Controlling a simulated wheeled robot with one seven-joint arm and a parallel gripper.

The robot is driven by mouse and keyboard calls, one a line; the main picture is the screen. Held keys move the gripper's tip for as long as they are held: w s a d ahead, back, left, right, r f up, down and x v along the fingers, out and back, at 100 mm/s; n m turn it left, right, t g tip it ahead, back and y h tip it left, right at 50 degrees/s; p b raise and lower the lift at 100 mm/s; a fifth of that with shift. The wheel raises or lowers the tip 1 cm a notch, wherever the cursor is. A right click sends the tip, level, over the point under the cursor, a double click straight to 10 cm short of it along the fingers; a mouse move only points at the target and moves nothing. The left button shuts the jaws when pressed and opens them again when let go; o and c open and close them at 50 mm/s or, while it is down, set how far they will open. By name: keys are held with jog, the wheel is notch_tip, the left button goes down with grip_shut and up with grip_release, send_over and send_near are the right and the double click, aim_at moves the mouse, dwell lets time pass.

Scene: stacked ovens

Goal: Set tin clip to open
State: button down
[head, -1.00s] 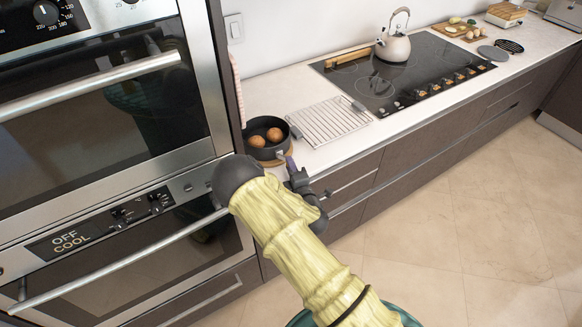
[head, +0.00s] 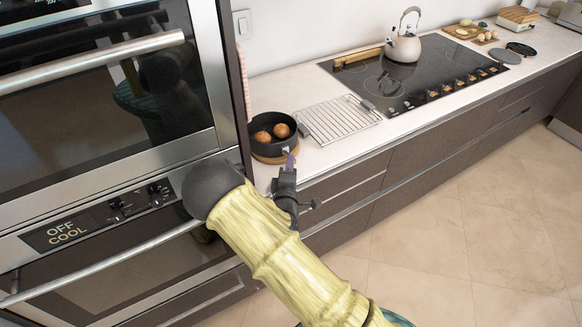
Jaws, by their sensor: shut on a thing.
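The tin (head: 260,146) is a dark round pan holding two brown rolls (head: 272,133). It sits on a round wooden board (head: 262,159) near the counter's front edge, by the oven column. A small light clip (head: 286,151) shows on the tin's front right side, partly hidden by my fingers. My gripper (head: 289,162) is at that side, its purplish fingertips against the clip, and is shut on it. The view is too small to tell how far the clip's lever stands from the wall.
A wire rack (head: 340,119) lies right of the tin. A kettle (head: 404,46) stands on the black hob (head: 460,70). The stacked ovens (head: 110,150) rise close on the left, beside my arm. The floor at the right is clear.

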jog(key=c, duration=1.3)
grip_release()
jog(key=shift+s+f, duration=0.1)
jog(key=shift+s, duration=0.5)
jog(key=s+b, duration=0.1)
jog(key=s, duration=0.4)
jog(key=s+b, duration=0.1)
jog(key=s, duration=0.4)
jog(key=s+b, duration=0.1)
jog(key=s, duration=0.5)
jog(key=shift+s+a, duration=0.1)
jog(key=shift+a, duration=0.15)
